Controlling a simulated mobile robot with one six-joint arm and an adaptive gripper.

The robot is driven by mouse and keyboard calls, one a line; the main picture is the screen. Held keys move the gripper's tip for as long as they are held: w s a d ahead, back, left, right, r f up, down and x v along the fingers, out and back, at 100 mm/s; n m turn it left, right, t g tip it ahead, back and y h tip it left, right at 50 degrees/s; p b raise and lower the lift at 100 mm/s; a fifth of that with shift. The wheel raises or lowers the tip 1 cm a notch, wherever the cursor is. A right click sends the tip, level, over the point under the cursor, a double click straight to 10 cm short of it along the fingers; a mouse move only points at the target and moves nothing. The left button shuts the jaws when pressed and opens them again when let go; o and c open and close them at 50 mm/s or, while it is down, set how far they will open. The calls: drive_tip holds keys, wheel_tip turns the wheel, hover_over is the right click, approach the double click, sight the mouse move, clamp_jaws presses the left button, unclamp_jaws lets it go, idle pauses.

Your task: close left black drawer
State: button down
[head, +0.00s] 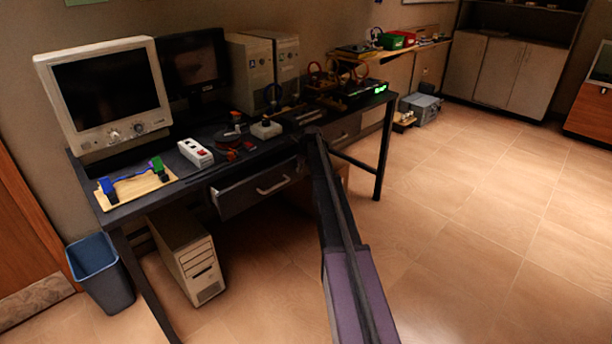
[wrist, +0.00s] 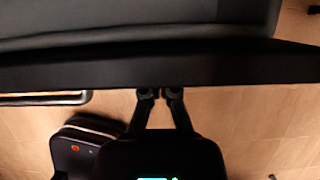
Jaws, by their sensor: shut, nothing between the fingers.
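The left black drawer (head: 240,196) is under the front of the dark desk in the head view, with a pale bar handle (head: 273,187). It appears to jut out a little from under the desk top. My arm reaches up to the drawer's right end, and the arm hides my gripper's fingertips there. In the wrist view my gripper (wrist: 160,93) is shut and empty. Its fingertips are at the lower edge of a long dark front (wrist: 230,70); I cannot tell whether they touch. A bar handle (wrist: 45,98) lies to their left.
The desk (head: 140,203) carries a monitor (head: 105,95), a power strip (head: 195,152) and other gear. A computer tower (head: 188,255) and a blue bin (head: 100,270) stand below on the left.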

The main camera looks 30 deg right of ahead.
drive_tip(key=shift+w+a, duration=0.2)
drive_tip(key=shift+w, duration=0.75)
drive_tip(key=shift+w+a, duration=0.2)
drive_tip(key=shift+w, duration=0.7)
drive_tip(key=shift+s, duration=0.15)
drive_tip(key=shift+s+d, duration=0.2)
drive_tip(key=shift+s, duration=0.3)
drive_tip(key=s+f+p+v, duration=0.1)
drive_tip(key=s+p+v, duration=0.1)
drive_tip(key=p+v, duration=0.7)
drive_tip(key=shift+s+d+r, duration=0.45)
drive_tip(key=shift+d+r, duration=0.05)
drive_tip(key=shift+r, duration=0.5)
